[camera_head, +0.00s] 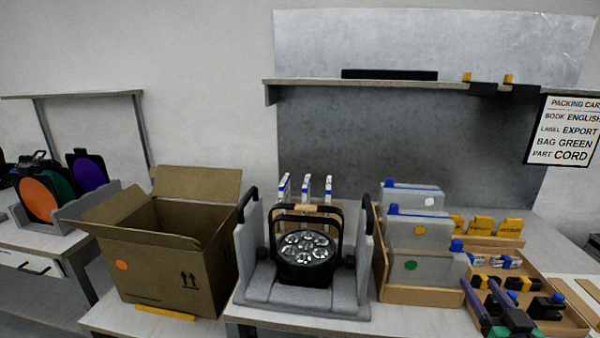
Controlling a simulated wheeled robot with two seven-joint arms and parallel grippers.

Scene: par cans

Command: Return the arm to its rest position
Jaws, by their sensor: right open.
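My right gripper (477,282) shows low at the right. Its two purple fingers point up and away, apart from each other, over the near left part of the wooden parts tray (563,309). It is open, and I see nothing held between the fingers. The rest of the right arm is out of the frame. My left gripper is not in view. A black par can (306,252) with several round lenses faces me, upright in a grey cradle (300,303) on the bench.
An open cardboard box (168,268) stands left of the cradle. Grey cases (413,233) stand in a wooden rack to its right. A shelf (400,86) spans the back, with a packing card (563,130) at right. Coloured discs (38,198) stand far left.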

